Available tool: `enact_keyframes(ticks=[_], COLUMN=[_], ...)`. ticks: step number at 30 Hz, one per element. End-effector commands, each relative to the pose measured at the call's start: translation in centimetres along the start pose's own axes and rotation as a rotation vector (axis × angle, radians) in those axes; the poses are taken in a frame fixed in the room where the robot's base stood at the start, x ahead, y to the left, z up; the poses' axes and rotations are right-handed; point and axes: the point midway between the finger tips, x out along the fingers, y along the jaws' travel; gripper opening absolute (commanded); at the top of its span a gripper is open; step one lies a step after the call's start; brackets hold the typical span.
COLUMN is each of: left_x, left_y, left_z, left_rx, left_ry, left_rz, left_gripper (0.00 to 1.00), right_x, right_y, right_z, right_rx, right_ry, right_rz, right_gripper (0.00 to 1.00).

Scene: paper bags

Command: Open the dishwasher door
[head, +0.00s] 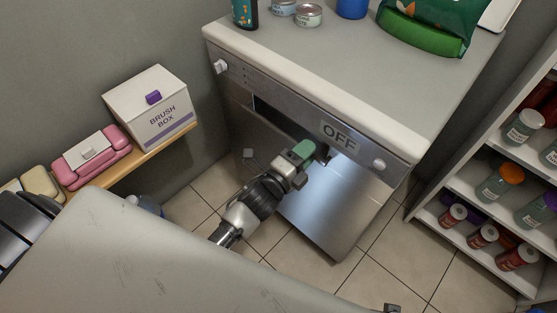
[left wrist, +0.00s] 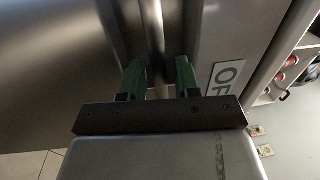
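A dark slot lies under the strip. My left gripper (head: 304,150) is at the upper part of the door, just below the strip. In the left wrist view its two green fingers (left wrist: 160,72) are apart, with a bar-like handle (left wrist: 155,28) between them.
Cans and a green bag (head: 425,30) stand on the dishwasher's top. An open shelf with jars (head: 500,182) is at the right. A wooden ledge at the left holds a brush box (head: 150,108) and a pink case (head: 90,158). Tiled floor (head: 375,245) is clear before the door.

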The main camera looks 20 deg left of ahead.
Motion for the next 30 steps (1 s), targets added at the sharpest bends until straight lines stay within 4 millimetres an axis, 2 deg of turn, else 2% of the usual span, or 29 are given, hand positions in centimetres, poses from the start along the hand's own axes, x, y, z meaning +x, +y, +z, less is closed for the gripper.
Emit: enact_keyframes(ticks=[2, 3, 9, 16, 19, 21, 24, 30], left_x=[0.0, 0.0, 0.0, -0.5, -1.9, -3.0, -4.5, -5.7], left_y=[0.0, 0.0, 0.0, 0.1, 0.1, 0.2, 0.3, 0.3], left_z=[0.0, 0.0, 0.0, 0.0, 0.0, 0.0, 0.0, 0.0], left_rx=[0.000, 0.000, 0.000, 0.000, -0.001, -0.001, 0.000, 0.000], left_ry=[0.000, 0.000, 0.000, -0.001, -0.001, 0.000, -0.001, 0.000], left_rz=[0.000, 0.000, 0.000, 0.002, 0.005, 0.007, 0.007, 0.005], left_gripper=[0.32, 0.29, 0.00, 0.00, 0.00, 0.00, 0.00, 0.00], right_x=[0.0, 0.0, 0.0, -0.1, 0.0, 1.1, 1.4, 1.8], right_y=[0.0, 0.0, 0.0, 0.0, 0.0, 0.0, -0.1, -0.1], right_z=[0.0, 0.0, 0.0, -0.1, 0.0, 0.9, 1.2, 1.4], right_rx=[0.000, 0.000, 0.000, 0.000, 0.000, -0.001, -0.002, -0.002], right_ry=[0.000, 0.000, 0.000, 0.002, 0.008, -0.011, -0.013, -0.012], right_rz=[0.000, 0.000, 0.000, 0.000, 0.000, -0.001, -0.002, -0.002], right_gripper=[0.43, 0.43, 0.43, 0.43, 0.43, 0.43, 0.43, 0.43])
